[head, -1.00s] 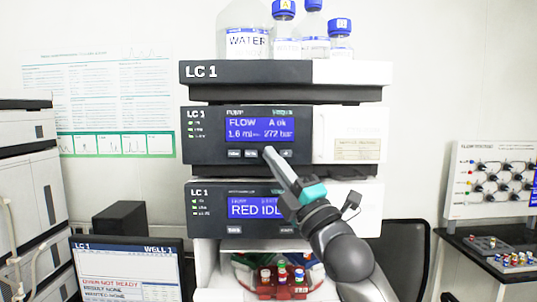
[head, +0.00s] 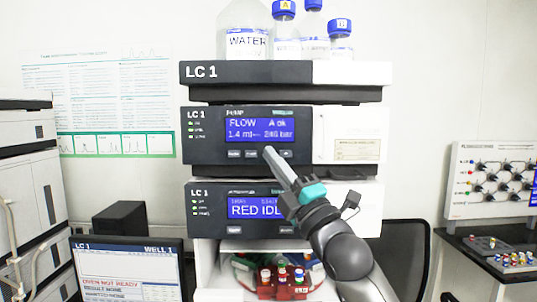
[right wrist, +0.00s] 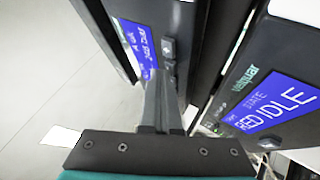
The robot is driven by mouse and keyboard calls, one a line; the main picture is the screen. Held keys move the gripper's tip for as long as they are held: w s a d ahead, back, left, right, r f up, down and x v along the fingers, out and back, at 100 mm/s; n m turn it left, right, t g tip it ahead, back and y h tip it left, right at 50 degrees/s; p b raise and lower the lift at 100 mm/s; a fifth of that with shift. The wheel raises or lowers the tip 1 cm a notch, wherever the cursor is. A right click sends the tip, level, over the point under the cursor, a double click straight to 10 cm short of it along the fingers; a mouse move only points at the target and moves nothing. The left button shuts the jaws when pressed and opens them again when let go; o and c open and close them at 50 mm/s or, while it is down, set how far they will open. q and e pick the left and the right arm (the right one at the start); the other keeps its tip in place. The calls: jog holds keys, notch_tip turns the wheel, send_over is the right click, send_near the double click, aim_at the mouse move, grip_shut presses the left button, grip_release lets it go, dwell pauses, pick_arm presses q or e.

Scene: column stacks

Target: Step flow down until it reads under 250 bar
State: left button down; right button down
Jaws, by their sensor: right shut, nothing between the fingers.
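The pump module (head: 210,155) of the LC 1 stack has a blue display (head: 260,130) that reads FLOW, A ok, 1.4 ml and what looks like 246 bar. A row of small buttons (head: 235,154) sits below it. My right gripper (head: 268,151) is shut and empty, its tip at the button row near the middle and right buttons. I cannot tell whether it touches a button. In the right wrist view the shut fingers (right wrist: 160,85) point at the pump panel, and the pump display (right wrist: 140,45) shows at an angle. My left gripper is not in view.
Below the pump, another module's display (head: 254,207) reads RED IDL, partly hidden by my right arm. A red rack of vials (head: 283,290) sits at the bottom. Bottles (head: 247,42) stand on top. A monitor (head: 125,270) is at lower left.

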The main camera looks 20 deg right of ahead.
jog(key=shift+s+a, duration=0.15)
jog(key=shift+s, duration=0.55)
jog(key=s, duration=0.2)
jog(key=s+a+p, duration=0.1)
jog(key=s, duration=0.1)
jog(key=shift+s+a, duration=0.2)
jog(key=shift+s, duration=0.2)
